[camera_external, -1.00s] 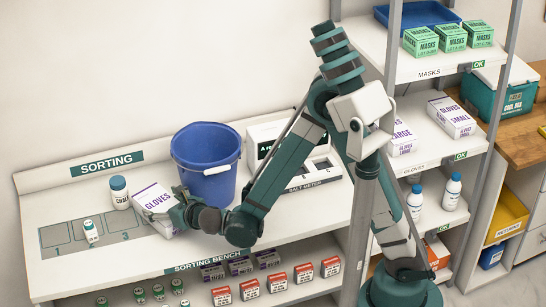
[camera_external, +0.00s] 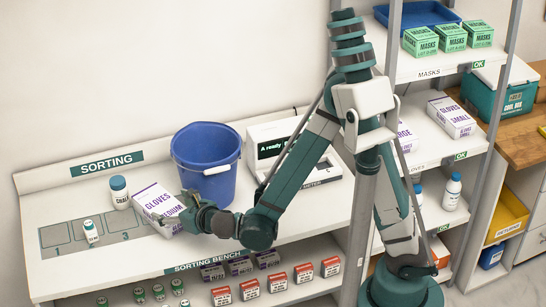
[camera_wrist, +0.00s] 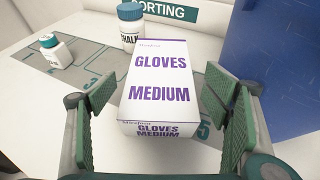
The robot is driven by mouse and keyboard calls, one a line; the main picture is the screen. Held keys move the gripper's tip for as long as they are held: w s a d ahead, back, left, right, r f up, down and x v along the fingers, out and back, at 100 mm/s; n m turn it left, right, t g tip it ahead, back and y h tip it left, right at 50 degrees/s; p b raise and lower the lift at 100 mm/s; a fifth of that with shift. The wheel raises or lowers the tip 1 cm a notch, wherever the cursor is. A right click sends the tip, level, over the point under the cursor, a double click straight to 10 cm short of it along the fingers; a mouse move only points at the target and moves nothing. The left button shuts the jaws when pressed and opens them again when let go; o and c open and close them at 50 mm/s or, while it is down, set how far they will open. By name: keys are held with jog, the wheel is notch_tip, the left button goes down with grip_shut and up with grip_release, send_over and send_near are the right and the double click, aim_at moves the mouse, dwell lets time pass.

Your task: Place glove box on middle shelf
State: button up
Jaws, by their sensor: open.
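A white glove box (camera_external: 158,207) with purple GLOVES MEDIUM print lies on the sorting bench, left of the blue bucket. It also shows in the wrist view (camera_wrist: 158,80), lying flat between my open fingers with a gap on each side. My gripper (camera_external: 186,214) is open at the box's near right end; in the wrist view its green pads (camera_wrist: 165,122) flank the near end. The middle shelf (camera_external: 425,143), labelled GLOVES, stands at the right and holds a GLOVES SMALL box (camera_external: 452,117) and a box ending in "ARGE" (camera_external: 404,137), partly hidden by my arm.
The blue bucket (camera_external: 205,160) stands close to the right of the glove box. A chalk bottle (camera_external: 119,192) and a small white bottle (camera_external: 91,231) stand at left. Mask boxes (camera_external: 451,37) sit on the upper shelf. The shelf unit's post (camera_external: 394,40) stands beside my arm.

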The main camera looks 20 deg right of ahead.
jog(key=o, duration=0.4)
jog(key=shift+c, duration=0.2)
jog(key=shift+s+d+f+t, duration=0.15)
jog(key=shift+s+d+t, duration=0.05)
jog(key=shift+s, duration=0.2)
jog(key=shift+s+d+f+t, duration=0.15)
jog(key=shift+s+t, duration=0.05)
jog(key=shift+s, duration=0.15)
jog(key=shift+b+x, duration=0.35)
jog(key=shift+x, duration=1)
